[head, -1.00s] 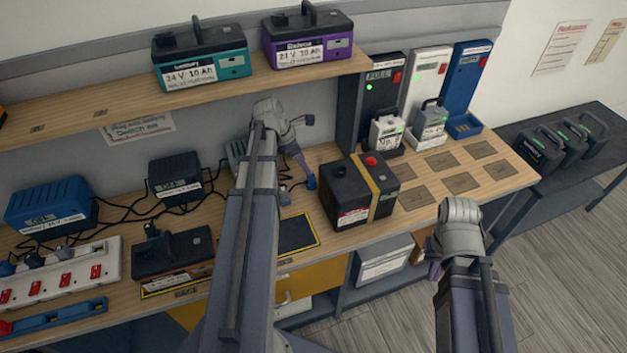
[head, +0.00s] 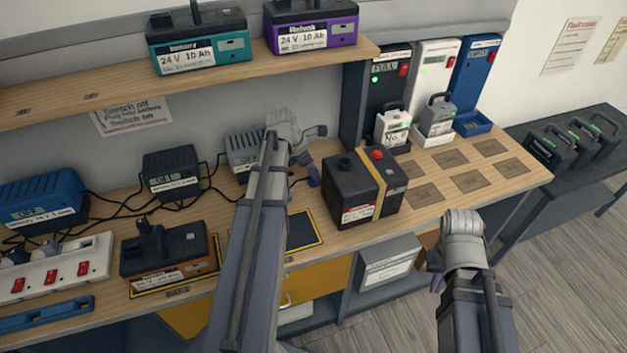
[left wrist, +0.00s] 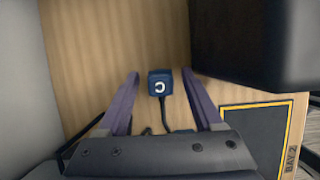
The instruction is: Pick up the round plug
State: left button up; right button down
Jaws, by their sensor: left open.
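The plug is a small dark blue block with a white, round C-like mark on its face (left wrist: 159,83), and it lies on the wooden bench in the left wrist view. A dark cable runs from it toward my gripper's base. My left gripper (left wrist: 161,75) is open, with one purple finger on each side of the plug and a gap on both sides. In the head view my left gripper (head: 313,174) points down at the bench beside the black battery, and I cannot make out the plug there. My right gripper (head: 437,281) hangs in front of the bench, its fingers mostly hidden.
A black battery with a red cap (head: 350,196) stands close to the right of my left gripper. A grey charger (head: 243,156) with cables is behind my left arm. A yellow-edged dark bay mat (head: 304,230) lies in front. Empty marked squares (head: 468,182) are at the right.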

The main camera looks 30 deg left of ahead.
pick_arm(q)
jog(key=shift+r, duration=0.1)
jog(key=shift+c, duration=0.2)
grip_shut()
dwell(0.4)
